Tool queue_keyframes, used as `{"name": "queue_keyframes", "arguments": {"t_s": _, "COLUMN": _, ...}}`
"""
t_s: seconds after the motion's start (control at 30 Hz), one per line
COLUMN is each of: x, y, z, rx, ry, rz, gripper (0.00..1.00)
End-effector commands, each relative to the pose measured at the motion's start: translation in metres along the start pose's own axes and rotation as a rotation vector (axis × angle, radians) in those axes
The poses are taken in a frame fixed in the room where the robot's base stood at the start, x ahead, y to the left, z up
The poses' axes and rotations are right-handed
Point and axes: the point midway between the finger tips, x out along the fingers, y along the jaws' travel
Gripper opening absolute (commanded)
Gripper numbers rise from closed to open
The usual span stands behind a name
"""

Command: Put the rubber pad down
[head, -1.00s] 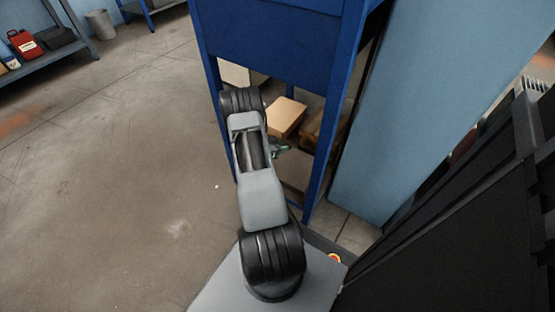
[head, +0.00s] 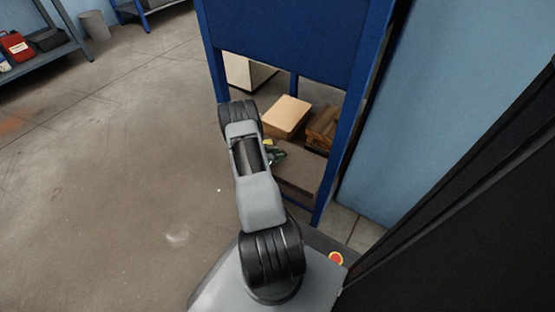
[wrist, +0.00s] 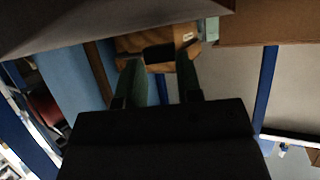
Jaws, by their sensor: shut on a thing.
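My gripper (wrist: 158,72) points in under the blue bench. Its two dark green fingers are a little apart with a small black rubber pad (wrist: 159,54) between their tips. In the head view my gripper (head: 276,155) shows only partly beside my arm, and the pad cannot be made out there. The pad is held in front of a brown-orange object in the wrist view; whether it touches anything there cannot be told.
Under the blue bench (head: 285,45) are a cardboard box (head: 286,117), a brown item (head: 322,128) and a flat brown surface (head: 298,178). Bench legs stand close to my arm. A light blue wall (head: 400,120) is at right. The floor (head: 120,180) at left is open.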

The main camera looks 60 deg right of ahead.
Motion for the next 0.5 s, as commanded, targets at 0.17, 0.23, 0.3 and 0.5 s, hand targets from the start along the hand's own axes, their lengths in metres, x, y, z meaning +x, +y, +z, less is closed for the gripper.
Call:
{"name": "queue_keyframes", "arguments": {"t_s": 0.17, "x": 0.0092, "y": 0.0005, "z": 0.0156, "rx": 0.001, "ry": 0.0, "rz": 0.001, "gripper": 0.1}}
{"name": "queue_keyframes", "arguments": {"t_s": 0.23, "x": 0.0087, "y": 0.0006, "z": 0.0141, "rx": 0.002, "ry": 0.0, "rz": 0.002, "gripper": 0.1}}
{"name": "queue_keyframes", "arguments": {"t_s": 0.3, "x": 0.0086, "y": 0.0007, "z": 0.0139, "rx": 0.001, "ry": 0.0, "rz": 0.002, "gripper": 0.1}}
{"name": "queue_keyframes", "arguments": {"t_s": 0.5, "x": 0.0103, "y": 0.0011, "z": 0.0168, "rx": 0.001, "ry": 0.0, "rz": 0.003, "gripper": 0.1}}
